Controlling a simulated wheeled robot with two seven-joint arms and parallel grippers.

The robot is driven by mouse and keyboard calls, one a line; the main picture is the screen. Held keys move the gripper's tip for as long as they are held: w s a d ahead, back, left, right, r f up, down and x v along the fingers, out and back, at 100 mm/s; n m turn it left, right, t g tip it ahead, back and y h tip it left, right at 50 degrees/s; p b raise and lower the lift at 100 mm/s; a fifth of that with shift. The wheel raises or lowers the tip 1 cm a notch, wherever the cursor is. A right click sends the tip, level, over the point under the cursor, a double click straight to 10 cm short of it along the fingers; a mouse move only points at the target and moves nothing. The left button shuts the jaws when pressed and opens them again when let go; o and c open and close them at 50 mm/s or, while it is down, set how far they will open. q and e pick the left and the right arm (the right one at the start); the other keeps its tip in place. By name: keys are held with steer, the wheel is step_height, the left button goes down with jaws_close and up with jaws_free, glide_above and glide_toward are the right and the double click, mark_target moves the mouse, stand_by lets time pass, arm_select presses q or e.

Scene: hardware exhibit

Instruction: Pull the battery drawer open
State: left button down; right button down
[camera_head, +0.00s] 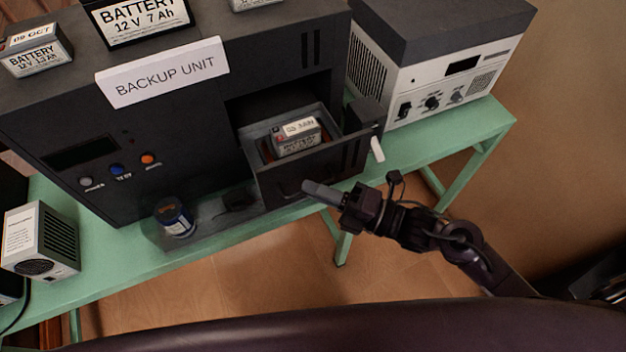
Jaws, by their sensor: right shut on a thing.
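The battery drawer (286,187) is a dark drawer pulled partly out of the black cabinet labelled "BACKUP UNIT" (180,110). A small grey battery (297,137) labelled "03 JAN" sits inside it. My right gripper (312,189) comes in from the right and is shut on the drawer's handle (290,189) at its front; the fingers hide part of the handle. My left gripper is not in view.
The cabinet stands on a green table (435,146). A white and grey power unit (430,75) is at the right, a small vented box (40,242) at the left. A dark blue can (174,217) stands left of the drawer. Batteries (36,52) sit on top.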

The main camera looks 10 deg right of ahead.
steer(key=shift+s+d, duration=0.1)
steer(key=shift+s, duration=0.35)
steer(key=c, duration=1.5)
jaws_free()
steer(key=shift+w, duration=0.1)
steer(key=shift+d, duration=0.1)
steer(key=b+v, duration=0.2)
steer(key=v, duration=0.5)
steer(key=shift+d, duration=0.25)
